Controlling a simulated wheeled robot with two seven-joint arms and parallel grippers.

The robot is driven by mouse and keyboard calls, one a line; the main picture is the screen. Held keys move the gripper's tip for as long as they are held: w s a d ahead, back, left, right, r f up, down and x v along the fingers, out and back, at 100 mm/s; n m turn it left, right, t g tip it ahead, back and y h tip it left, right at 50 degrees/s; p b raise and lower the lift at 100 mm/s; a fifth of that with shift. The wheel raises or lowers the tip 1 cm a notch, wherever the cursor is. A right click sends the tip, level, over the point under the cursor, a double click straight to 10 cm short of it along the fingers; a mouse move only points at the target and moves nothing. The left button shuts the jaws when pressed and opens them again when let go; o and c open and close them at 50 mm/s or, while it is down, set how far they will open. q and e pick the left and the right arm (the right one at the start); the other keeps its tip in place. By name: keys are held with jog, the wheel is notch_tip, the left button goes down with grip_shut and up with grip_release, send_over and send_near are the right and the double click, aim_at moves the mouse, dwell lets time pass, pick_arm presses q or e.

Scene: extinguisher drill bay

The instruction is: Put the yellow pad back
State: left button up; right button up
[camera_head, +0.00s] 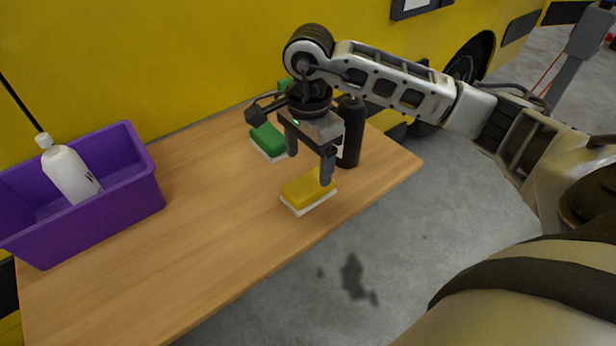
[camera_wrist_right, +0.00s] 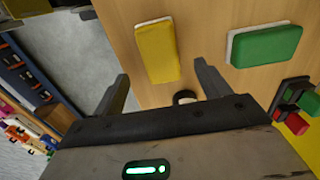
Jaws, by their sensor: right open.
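The yellow pad (camera_head: 307,188), with a white layer underneath, lies flat on the wooden table near its front edge. In the right wrist view the yellow pad (camera_wrist_right: 157,51) shows just beyond the fingertips. My right gripper (camera_head: 309,167) is open and empty, pointing down, with its fingers above and slightly behind the pad. In the wrist view the gripper (camera_wrist_right: 161,74) has its fingers apart with nothing between them. A green pad (camera_head: 268,139) with a white layer lies farther back; it also shows in the wrist view (camera_wrist_right: 266,46). My left gripper is out of view.
A black bottle (camera_head: 350,147) stands close to the right of my right gripper. A purple bin (camera_head: 105,205) holding a white bottle (camera_head: 68,172) is at the table's left. A yellow vehicle (camera_head: 200,60) stands behind the table (camera_head: 190,255). The table's middle is clear.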

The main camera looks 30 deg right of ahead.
aim_at(309, 183)
notch_tip(309, 183, up, 5)
jog(key=shift+r, duration=0.15)
dwell(0.6)
